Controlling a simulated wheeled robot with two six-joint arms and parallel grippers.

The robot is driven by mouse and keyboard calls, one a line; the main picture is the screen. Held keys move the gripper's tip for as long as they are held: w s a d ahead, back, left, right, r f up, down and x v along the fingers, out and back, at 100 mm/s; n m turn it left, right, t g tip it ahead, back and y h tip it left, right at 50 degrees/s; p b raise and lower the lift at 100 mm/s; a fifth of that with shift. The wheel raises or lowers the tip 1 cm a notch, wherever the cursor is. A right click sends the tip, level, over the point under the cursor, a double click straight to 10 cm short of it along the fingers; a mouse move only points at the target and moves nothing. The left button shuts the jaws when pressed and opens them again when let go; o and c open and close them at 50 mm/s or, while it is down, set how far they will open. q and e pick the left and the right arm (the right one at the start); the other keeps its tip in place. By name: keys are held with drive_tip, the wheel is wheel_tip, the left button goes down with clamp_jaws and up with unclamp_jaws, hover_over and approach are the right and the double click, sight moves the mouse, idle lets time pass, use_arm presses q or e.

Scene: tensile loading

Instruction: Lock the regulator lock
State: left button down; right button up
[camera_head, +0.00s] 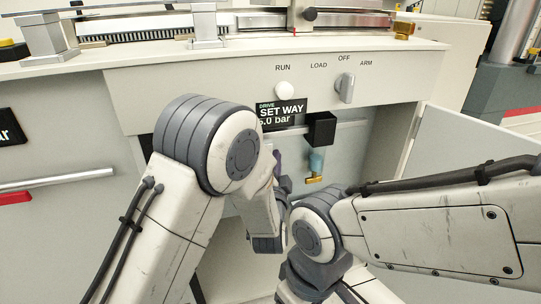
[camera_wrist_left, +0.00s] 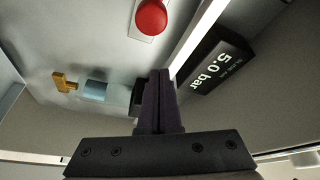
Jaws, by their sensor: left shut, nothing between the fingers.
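The regulator shows in the head view as a black block (camera_head: 320,129) with a pale blue bowl (camera_head: 316,161) and a brass end (camera_head: 314,180) below it, in the open cabinet bay. In the left wrist view, the blue bowl (camera_wrist_left: 94,90) and brass end (camera_wrist_left: 64,82) lie left of the fingers. The fingers hide part of the black body. I cannot make out which part is the lock. My left gripper (camera_wrist_left: 160,74) is shut and empty beside the regulator; its purple finger (camera_head: 277,160) shows partly behind my arm. My right gripper is not in view.
A red round knob (camera_wrist_left: 151,17) sits above the fingers in the wrist view. A pressure display (camera_head: 281,114) reads 5.0 bar; its face (camera_wrist_left: 215,68) is right of the fingers. A grey selector (camera_head: 345,88) and white button (camera_head: 284,90) are on the panel. An open door (camera_head: 470,145) stands right.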

use_arm(q)
drive_tip(key=s+a+f+p, duration=0.1)
drive_tip(key=s, duration=0.7)
drive_tip(key=shift+f, duration=0.15)
drive_tip(key=shift+a, duration=0.1)
